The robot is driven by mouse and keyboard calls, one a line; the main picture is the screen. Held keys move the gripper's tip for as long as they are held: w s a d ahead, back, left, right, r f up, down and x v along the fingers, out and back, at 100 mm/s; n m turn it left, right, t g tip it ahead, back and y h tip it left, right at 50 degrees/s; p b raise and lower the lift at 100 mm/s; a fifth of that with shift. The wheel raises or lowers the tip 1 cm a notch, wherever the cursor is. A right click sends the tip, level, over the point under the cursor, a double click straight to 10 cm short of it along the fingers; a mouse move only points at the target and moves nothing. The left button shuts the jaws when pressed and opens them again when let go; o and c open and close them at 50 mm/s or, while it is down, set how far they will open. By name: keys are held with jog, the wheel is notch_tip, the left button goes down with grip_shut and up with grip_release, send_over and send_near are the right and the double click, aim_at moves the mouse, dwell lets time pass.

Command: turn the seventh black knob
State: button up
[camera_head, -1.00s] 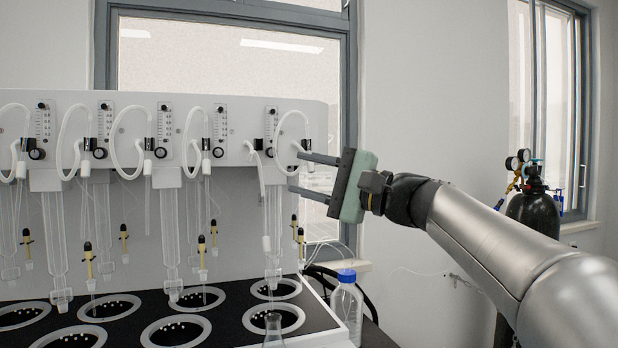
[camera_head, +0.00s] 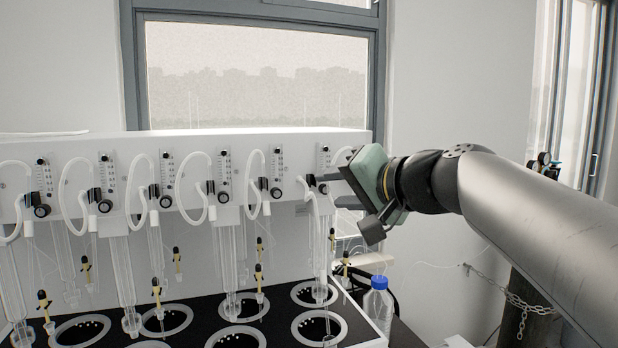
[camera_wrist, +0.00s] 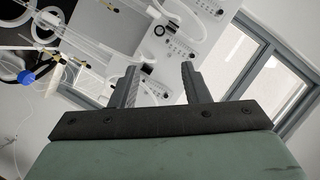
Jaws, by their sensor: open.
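A row of several small black knobs runs along the white distiller panel, such as one left of my gripper (camera_head: 276,192). Which is the seventh cannot be told, since the row's left end is cut off. My gripper (camera_head: 332,190) is open at the right end of the row, its fingers reaching toward the panel below the last flow gauge (camera_head: 324,158). The gripper hides that station's knob in the head view. In the wrist view, a black knob (camera_wrist: 147,69) shows between the open fingertips (camera_wrist: 159,68), closer to the left finger. Contact cannot be told.
White looped tubes (camera_head: 252,185) and glass columns (camera_head: 225,255) hang close to the knobs. Below is a black top with ringed holes (camera_head: 320,327). A blue-capped bottle (camera_head: 378,305) stands at the right front. A window (camera_head: 255,75) is behind; a chain (camera_head: 525,305) hangs at right.

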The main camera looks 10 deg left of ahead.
aim_at(278, 193)
jog(key=p+x, duration=0.5)
jog(key=x, duration=1.1)
jog(key=shift+w+a+f, duration=0.1)
jog(key=shift+w+a, duration=0.1)
jog(key=shift+a, duration=0.05)
jog(key=shift+c, duration=0.3)
grip_shut()
